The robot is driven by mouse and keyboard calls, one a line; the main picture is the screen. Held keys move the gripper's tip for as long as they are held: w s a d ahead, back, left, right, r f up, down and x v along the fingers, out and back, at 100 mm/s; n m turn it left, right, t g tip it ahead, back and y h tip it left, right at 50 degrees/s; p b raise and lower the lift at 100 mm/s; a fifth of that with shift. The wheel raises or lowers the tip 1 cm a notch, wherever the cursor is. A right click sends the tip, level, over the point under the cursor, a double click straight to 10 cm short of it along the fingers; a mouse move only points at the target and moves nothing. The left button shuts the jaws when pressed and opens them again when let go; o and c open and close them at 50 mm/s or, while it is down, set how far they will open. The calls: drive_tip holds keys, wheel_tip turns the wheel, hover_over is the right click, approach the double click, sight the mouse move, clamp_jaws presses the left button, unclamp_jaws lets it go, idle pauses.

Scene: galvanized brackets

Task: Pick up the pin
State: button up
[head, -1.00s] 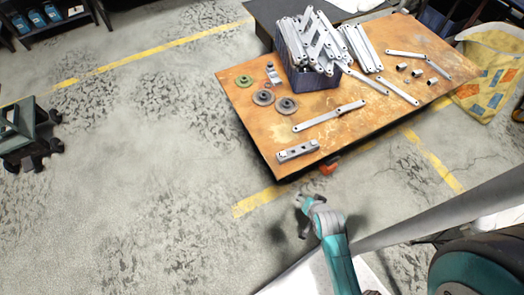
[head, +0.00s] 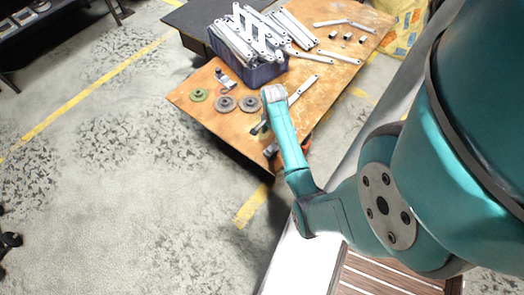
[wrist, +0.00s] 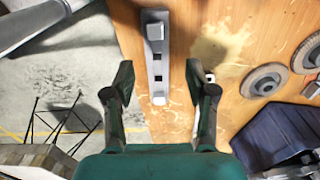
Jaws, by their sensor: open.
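A grey metal bracket (wrist: 158,75) with square holes and a raised square block (wrist: 155,32) at its far end lies on the wooden table top. I cannot tell whether this block is the pin. Several short metal cylinders (head: 347,36) lie at the table's far right in the head view. My gripper (wrist: 167,84) is open and empty above the bracket, one finger on each side of it in the wrist view. In the head view my arm hides most of the gripper and the bracket.
The worn table (head: 205,115) also holds grey discs (head: 250,104), a green disc (head: 199,94), a flat metal link (head: 303,88) and a dark blue bin (head: 258,73) heaped with links. Open floor (head: 120,215) lies left of the table, with yellow lines.

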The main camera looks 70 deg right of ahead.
hover_over(270, 149)
drive_tip(key=d, duration=0.1)
drive_tip(key=f, duration=0.5)
drive_tip(key=shift+w, duration=0.2)
drive_tip(key=shift+s+a+f, duration=0.15)
drive_tip(key=shift+a+f, duration=0.05)
drive_tip(key=shift+f, duration=1.15)
drive_tip(key=shift+s+a+f, duration=0.1)
drive_tip(key=shift+a+f, duration=0.05)
drive_tip(key=shift+f, duration=1.2)
clamp_jaws()
